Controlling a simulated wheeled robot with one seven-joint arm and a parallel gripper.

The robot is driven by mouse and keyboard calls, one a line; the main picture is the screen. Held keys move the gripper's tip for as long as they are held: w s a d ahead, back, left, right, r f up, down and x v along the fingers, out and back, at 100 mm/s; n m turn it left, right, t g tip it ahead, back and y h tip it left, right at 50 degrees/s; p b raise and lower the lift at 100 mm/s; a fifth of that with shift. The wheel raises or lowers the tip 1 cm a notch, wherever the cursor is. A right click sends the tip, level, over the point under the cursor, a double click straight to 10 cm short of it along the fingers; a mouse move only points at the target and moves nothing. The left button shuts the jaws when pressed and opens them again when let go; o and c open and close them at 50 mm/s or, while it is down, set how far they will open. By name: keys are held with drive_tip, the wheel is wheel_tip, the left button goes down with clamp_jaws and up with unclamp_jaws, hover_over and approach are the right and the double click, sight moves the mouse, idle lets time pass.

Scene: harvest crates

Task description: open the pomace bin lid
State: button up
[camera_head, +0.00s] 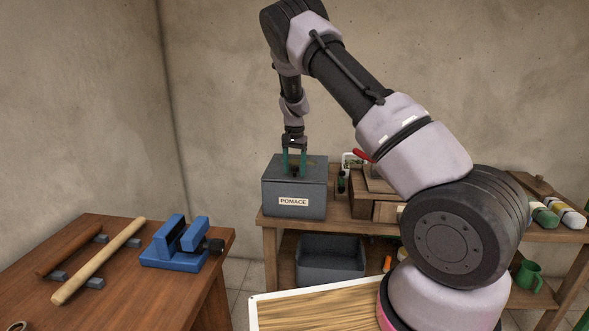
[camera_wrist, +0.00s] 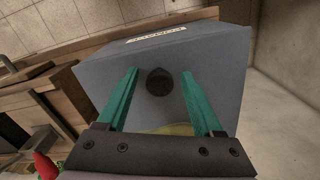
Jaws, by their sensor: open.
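The pomace bin (camera_head: 293,200) is a grey box with a "POMACE" label on its front, standing on the left end of the wooden shelf's top. Its lid (camera_head: 312,166) looks closed and flat. In the wrist view the lid (camera_wrist: 100,78) carries a dark round knob (camera_wrist: 160,81). My gripper (camera_head: 294,167) points down over the lid. In the wrist view my gripper (camera_wrist: 163,85) has its two green fingers open, one on each side of the knob, with gaps between. I cannot tell exactly how low the fingertips are.
Wooden crates (camera_head: 361,206) and small items stand right of the bin. A grey tub (camera_head: 330,258) is on the lower shelf. A blue vise (camera_head: 178,243) and wooden rods (camera_head: 100,258) lie on the left table (camera_head: 137,304). A wall is behind the bin.

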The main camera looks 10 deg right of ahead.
clamp_jaws()
idle(1.4)
